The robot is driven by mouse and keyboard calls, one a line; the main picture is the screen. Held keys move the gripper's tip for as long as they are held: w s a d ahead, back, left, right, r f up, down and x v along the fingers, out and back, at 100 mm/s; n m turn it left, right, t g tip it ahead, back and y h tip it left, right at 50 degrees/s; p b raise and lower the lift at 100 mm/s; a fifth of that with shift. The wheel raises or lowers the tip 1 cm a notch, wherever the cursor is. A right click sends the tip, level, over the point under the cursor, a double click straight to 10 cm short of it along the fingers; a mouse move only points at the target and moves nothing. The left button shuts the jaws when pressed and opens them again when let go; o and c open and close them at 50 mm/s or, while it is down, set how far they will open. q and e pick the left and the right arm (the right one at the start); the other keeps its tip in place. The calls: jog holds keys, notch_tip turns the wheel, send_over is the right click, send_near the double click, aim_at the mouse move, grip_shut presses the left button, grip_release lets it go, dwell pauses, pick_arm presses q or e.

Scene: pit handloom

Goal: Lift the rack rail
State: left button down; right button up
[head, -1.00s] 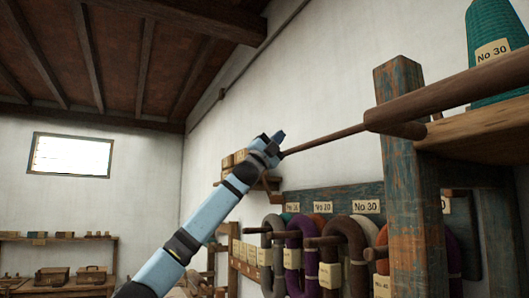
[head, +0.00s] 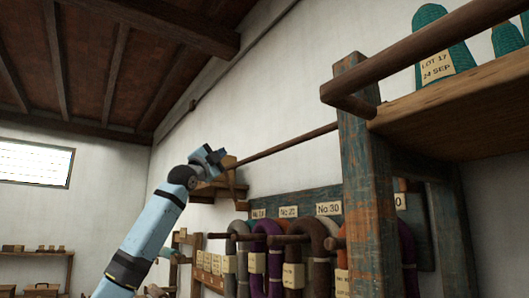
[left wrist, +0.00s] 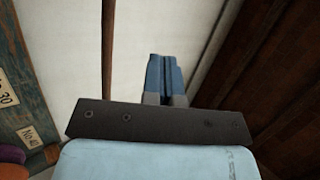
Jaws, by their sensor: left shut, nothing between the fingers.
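A thick brown wooden rail (head: 430,47) runs along the front of the rack at upper right in the head view, with a bent near end beside the post. A thinner brown rod (head: 288,144) runs from behind the post toward my left gripper. I cannot tell which is the rack rail. My left gripper (head: 212,153) is raised against the wall, close to the rod's far end; whether they touch is unclear. In the left wrist view its blue fingers (left wrist: 165,75) are together with nothing between them. My right gripper is not in view.
A worn blue-and-orange post (head: 368,205) supports a wooden shelf (head: 455,103) with green thread cones (head: 440,38). Hanks of yarn (head: 268,262) hang on pegs below a numbered board (head: 265,206). A small wall shelf (head: 217,190) is behind my gripper. The upper wall is clear.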

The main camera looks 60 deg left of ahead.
pick_arm(q)
jog(key=w+d+f+m+h, duration=0.2)
jog(key=d+f+m+h, duration=0.2)
jog(key=d+m+h, duration=0.4)
jog(key=h+p, duration=0.1)
jog(key=p, duration=0.4)
send_near(275, 148)
jog(key=p+x, duration=0.3)
jog(key=x, duration=0.3)
jog(key=shift+w+r, duration=0.2)
jog(key=shift+w, duration=0.35)
jog(key=shift+w+n, duration=0.15)
jog(key=shift+n, duration=0.15)
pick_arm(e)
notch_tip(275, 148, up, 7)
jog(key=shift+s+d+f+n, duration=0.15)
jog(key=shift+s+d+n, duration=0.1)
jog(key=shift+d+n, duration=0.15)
pick_arm(q)
jog(key=shift+r+p, duration=0.15)
jog(key=shift+p, duration=0.15)
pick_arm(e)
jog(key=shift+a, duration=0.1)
